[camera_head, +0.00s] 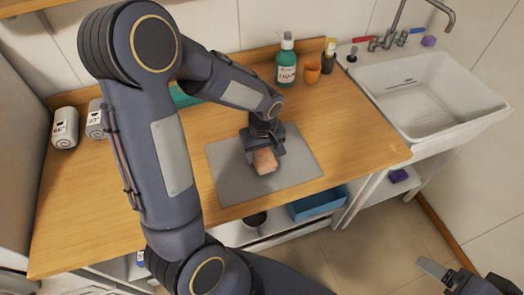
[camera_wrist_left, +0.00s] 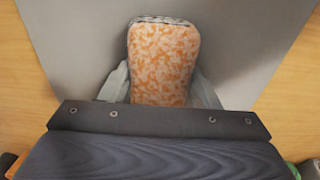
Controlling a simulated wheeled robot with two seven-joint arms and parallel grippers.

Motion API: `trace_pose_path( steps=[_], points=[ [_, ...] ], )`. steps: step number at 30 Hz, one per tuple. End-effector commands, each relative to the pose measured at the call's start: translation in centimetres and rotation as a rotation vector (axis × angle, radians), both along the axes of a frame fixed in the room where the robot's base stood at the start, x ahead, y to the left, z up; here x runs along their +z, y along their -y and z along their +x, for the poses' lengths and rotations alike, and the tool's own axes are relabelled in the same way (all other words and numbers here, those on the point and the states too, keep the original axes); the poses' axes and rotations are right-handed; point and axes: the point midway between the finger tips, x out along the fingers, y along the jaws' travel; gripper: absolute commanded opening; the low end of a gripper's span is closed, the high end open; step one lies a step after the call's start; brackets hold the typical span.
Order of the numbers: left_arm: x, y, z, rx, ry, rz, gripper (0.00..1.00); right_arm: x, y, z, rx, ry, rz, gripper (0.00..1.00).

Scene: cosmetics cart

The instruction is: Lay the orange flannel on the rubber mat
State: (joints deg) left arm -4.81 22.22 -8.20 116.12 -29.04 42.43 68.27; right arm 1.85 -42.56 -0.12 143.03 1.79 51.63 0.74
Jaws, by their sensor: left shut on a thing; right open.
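The orange flannel (camera_head: 265,161) is a small folded, mottled orange and white cloth. My left gripper (camera_head: 262,152) is shut on it over the grey rubber mat (camera_head: 228,185), pointing down. In the left wrist view the flannel (camera_wrist_left: 163,62) sits between the fingers (camera_wrist_left: 163,90), with the grey mat (camera_wrist_left: 75,50) behind it. I cannot tell whether the flannel touches the mat or is just above it. My right gripper (camera_head: 450,272) is open and empty at the lower right, away from the counter; only part of it shows.
The mat lies on a wooden counter (camera_head: 345,140). White canisters (camera_head: 65,128) stand at the left. A sink (camera_head: 425,95) is at the right.

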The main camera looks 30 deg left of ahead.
Motion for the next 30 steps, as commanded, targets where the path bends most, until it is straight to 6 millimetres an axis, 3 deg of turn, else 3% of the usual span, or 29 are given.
trace_pose_path(
  steps=[1, 2, 6, 18, 30],
  points=[
    [-0.3, 0.0, 0.0, 0.000, 0.000, 0.000, 0.35, -0.4, 0.0, 0.0, 0.000, 0.000, 0.000, 0.79],
    [-0.2, 0.0, 0.0, 0.000, 0.000, 0.000, 0.60, -0.2, 0.0, 0.0, 0.000, 0.000, 0.000, 0.79],
    [-0.1, 0.0, 0.0, 0.000, 0.000, 0.000, 0.78, -0.2, 0.0, 0.0, 0.000, 0.000, 0.000, 0.79],
    [0.7, 0.0, 0.1, 0.000, 0.004, 0.000, 0.78, 0.1, 0.0, 0.0, 0.000, 0.000, 0.000, 0.79],
    [8.8, 0.4, -0.2, 0.000, 0.006, 0.000, 0.78, -0.1, 0.0, 0.0, 0.000, 0.000, 0.000, 0.79]
  ],
)
